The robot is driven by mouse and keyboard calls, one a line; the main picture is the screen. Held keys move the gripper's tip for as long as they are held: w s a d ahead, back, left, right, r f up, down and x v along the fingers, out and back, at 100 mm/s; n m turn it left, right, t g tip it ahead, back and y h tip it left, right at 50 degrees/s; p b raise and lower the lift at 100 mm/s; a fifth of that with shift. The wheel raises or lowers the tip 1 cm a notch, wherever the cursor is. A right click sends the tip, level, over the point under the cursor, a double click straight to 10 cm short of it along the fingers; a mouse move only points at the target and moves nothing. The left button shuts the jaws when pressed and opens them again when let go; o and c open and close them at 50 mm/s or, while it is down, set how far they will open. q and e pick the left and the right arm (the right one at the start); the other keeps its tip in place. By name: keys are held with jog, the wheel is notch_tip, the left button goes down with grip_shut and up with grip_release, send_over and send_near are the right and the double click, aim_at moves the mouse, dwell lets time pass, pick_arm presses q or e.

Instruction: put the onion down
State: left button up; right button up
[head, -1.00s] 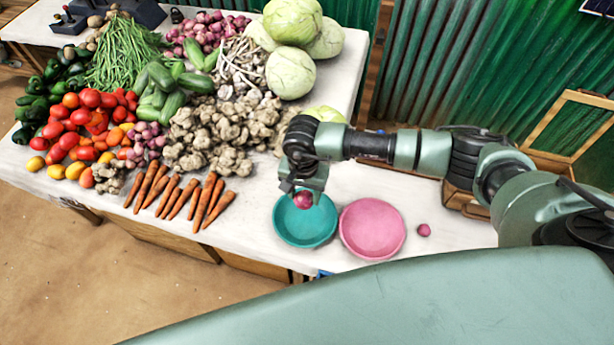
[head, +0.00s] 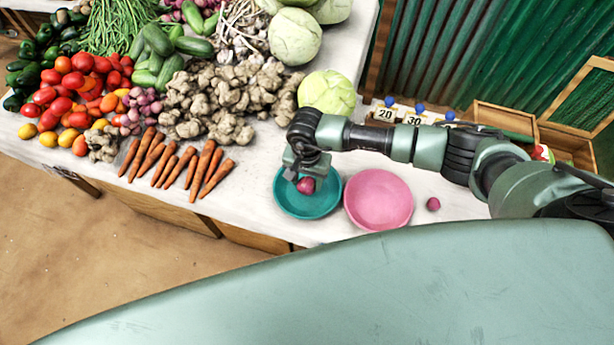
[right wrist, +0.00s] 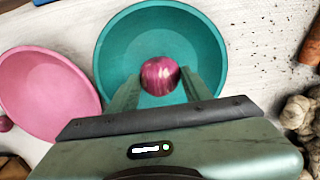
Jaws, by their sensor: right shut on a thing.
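A red-purple onion (head: 307,185) is held in my right gripper (head: 303,183), over the teal bowl (head: 325,202). The right wrist view shows the onion (right wrist: 160,76) between the two fingertips (right wrist: 161,82), with the teal bowl (right wrist: 118,45) behind it. I cannot tell whether the onion touches the bowl. No other thing shows in the teal bowl. A pink bowl (head: 380,200) stands close beside it on the right and looks empty. A second small onion (head: 433,204) lies on the white table to the right of the pink bowl. My left gripper is not in view.
Carrots (head: 205,172) lie left of the teal bowl. Ginger (head: 225,105), tomatoes (head: 75,85) and cabbages (head: 327,92) fill the back and left of the table (head: 255,215). Number cards (head: 415,116) and a wooden crate (head: 500,120) stand at the back right.

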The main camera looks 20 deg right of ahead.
aim_at(307, 182)
jog(key=shift+f, duration=0.5)
jog(key=o, duration=1.6)
notch_tip(307, 182, up, 7)
jog(key=p, duration=0.4)
